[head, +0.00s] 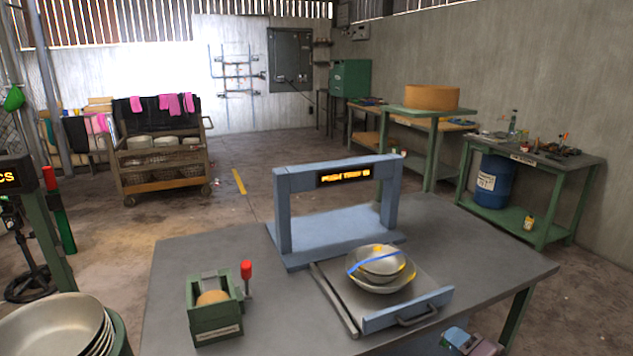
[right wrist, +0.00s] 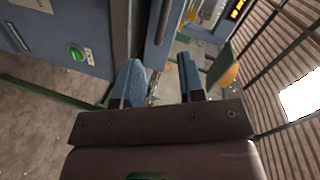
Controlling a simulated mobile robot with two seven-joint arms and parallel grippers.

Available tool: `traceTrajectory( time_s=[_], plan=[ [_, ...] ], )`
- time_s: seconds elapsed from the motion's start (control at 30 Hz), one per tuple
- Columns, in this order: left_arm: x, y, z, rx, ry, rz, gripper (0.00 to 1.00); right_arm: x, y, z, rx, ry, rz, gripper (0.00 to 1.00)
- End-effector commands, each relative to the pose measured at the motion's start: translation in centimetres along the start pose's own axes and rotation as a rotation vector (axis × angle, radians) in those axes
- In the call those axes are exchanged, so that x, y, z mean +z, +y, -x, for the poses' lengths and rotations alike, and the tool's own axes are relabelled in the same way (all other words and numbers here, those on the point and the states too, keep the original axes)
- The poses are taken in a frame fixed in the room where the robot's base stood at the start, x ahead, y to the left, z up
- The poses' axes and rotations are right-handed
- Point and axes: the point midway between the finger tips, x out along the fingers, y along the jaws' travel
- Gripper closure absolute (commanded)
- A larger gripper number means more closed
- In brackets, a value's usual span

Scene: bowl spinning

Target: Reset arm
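My right gripper (head: 472,343) shows at the bottom edge of the head view, right of centre, just in front of the table. In the right wrist view its two blue fingers (right wrist: 160,85) are apart with nothing held between them. My left gripper is not in the head view. Metal bowls (head: 380,264) are stacked on a sliding tray (head: 427,304) on the grey table (head: 190,262). A blue band and yellow marks show on the bowls. The right gripper is apart from them, in front and to the right.
A blue frame with a lit sign (head: 345,176) stands behind the bowls. A green box with a red-knobbed lever (head: 215,310) sits on the table's left. More large bowls (head: 55,325) are stacked at lower left. The table's right side is clear.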

Motion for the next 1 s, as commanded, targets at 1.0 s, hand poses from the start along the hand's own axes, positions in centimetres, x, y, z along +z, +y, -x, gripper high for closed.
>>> traceTrajectory(
  time_s=[1.0],
  plan=[
    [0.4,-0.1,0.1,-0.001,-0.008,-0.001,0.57,19.4,11.1,20.6,0.493,-0.138,1.108,0.64]
  ],
)
